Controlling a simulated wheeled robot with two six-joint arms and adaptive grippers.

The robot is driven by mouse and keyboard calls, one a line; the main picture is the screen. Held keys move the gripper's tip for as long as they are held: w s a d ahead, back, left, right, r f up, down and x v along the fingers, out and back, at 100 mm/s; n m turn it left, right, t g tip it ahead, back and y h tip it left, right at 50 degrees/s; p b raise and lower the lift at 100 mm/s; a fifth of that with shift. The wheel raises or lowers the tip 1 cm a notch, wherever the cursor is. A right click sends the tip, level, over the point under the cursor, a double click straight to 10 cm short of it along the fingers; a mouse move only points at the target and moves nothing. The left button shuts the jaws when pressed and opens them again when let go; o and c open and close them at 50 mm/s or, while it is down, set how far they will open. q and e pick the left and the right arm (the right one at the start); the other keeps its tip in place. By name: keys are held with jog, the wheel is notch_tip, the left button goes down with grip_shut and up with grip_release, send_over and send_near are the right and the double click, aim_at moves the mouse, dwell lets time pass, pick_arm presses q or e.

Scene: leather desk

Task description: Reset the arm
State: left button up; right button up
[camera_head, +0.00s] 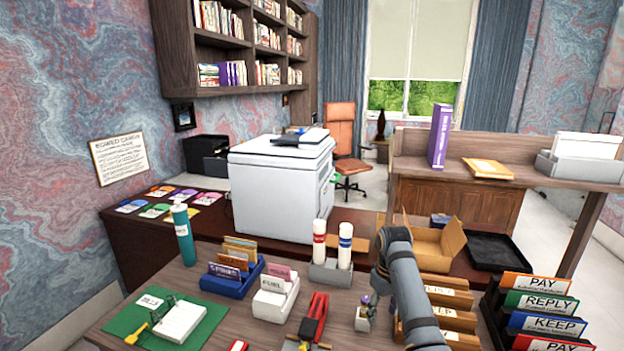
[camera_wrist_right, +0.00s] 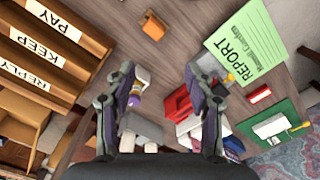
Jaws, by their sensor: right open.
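My right gripper (camera_wrist_right: 160,75) is open in the right wrist view, its two dark fingers well apart. Nothing is held between them; the desk and small items lie beyond. In the head view my right arm (camera_head: 408,290) rises from the bottom edge, right of centre, and bends over the desk (camera_head: 270,331). Its gripper is mostly hidden there by the arm. My left arm and gripper are not in view.
Labelled folders (camera_head: 537,305) stand at right. A green bottle (camera_head: 182,233), blue holder (camera_head: 232,280) and green mat (camera_head: 131,318) are left.

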jog(key=s+d+f+m+t, duration=0.1)
jog(key=s+d+f, duration=0.2)
jog(key=s+f, duration=0.35)
jog(key=s+d+f+m+t, duration=0.1)
jog(key=s+d+f+m, duration=0.1)
jog(key=s+f, duration=0.45)
jog(key=s+r+t, duration=0.2)
jog(key=s, duration=1.6)
jog(key=s+d+f+m+g+h, duration=0.1)
jog(key=d+f, duration=0.1)
jog(key=f, duration=1)
jog(key=s+d+f+g, duration=0.1)
jog(key=f, duration=1.2)
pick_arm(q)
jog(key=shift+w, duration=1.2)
pick_arm(e)
jog(key=s+d+f+g, duration=0.1)
jog(key=s+f, duration=1.5)
jog(key=s, duration=0.2)
jog(key=shift+s+d+f, duration=0.2)
jog(key=shift+f, duration=0.2)
